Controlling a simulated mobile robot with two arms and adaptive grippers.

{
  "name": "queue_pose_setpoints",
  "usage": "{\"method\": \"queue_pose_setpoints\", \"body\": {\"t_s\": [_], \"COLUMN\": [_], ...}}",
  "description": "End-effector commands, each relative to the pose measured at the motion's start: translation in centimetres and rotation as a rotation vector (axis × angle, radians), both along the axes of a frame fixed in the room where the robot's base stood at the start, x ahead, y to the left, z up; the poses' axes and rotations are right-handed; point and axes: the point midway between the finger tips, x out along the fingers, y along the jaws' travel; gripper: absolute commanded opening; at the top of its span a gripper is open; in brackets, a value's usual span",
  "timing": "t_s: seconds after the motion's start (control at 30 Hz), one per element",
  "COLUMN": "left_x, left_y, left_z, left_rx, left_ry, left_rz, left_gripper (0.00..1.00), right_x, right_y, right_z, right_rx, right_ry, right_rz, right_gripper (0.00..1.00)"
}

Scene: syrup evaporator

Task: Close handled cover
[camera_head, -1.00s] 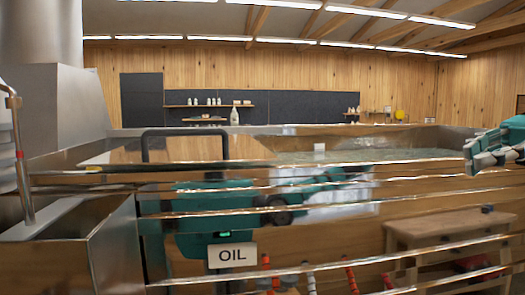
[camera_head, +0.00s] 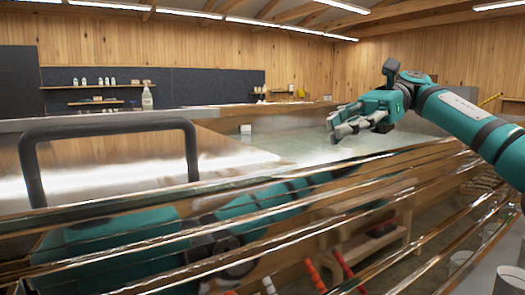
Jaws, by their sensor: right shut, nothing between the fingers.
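The handled cover (camera_head: 235,162) is a shiny flat metal plate on top of the evaporator at the left, with a black arched handle (camera_head: 110,126) standing up from it. To its right, part of the evaporator top shows a greyish liquid-like surface (camera_head: 300,145). My right gripper (camera_head: 333,125) comes in from the right and hovers above this surface, to the right of the handle and apart from it. Its fingers are shut and empty. My left gripper is not directly in view. The teal shapes on the shiny front are reflections.
The evaporator's ridged, mirror-like metal front (camera_head: 300,215) crosses the lower view. A small white block (camera_head: 245,129) sits near the far edge of the top. Behind are a dark wall panel and shelves (camera_head: 105,86) with bottles. White buckets (camera_head: 508,280) stand at the lower right.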

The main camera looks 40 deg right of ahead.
Motion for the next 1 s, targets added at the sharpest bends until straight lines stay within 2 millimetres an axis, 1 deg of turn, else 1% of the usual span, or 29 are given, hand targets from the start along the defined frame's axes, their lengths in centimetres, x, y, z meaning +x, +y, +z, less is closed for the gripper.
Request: {"method": "queue_pose_setpoints", "body": {"t_s": [0.17,0.37,0.5,0.6,0.7,0.8,1.0], "left_x": [-0.5,-1.3,-1.3,-1.0,-0.4,0.0,0.0], "left_y": [-0.2,-0.6,-0.6,-0.5,-0.4,-0.4,-0.3], "left_z": [0.4,1.5,2.4,3.5,4.1,4.4,4.4], "left_rx": [-0.002,-0.007,-0.006,-0.006,-0.005,-0.004,-0.003], "left_ry": [0.008,0.02,0.02,0.016,0.006,0.0,0.0], "left_rz": [0.0,-0.001,-0.001,-0.001,0.0,0.0,0.001], "left_gripper": [0.55,0.55,0.55,0.55,0.55,0.55,0.55], "right_x": [0.0,0.2,0.3,0.5,0.6,0.7,0.7], "right_y": [2.5,6.5,9.2,10.8,12.0,12.7,13.0], "right_z": [-0.6,-1.7,-2.6,-2.4,-2.5,-2.6,-2.8], "right_rx": [0.0,0.0,0.0,-0.001,-0.001,0.0,0.001], "right_ry": [0.0,0.0,0.0,0.0,0.001,0.0,-0.001], "right_rz": [0.005,0.005,0.005,0.003,0.002,0.001,-0.001], "right_gripper": [0.0,0.0,0.0,0.0,0.0,0.0,0.0]}}
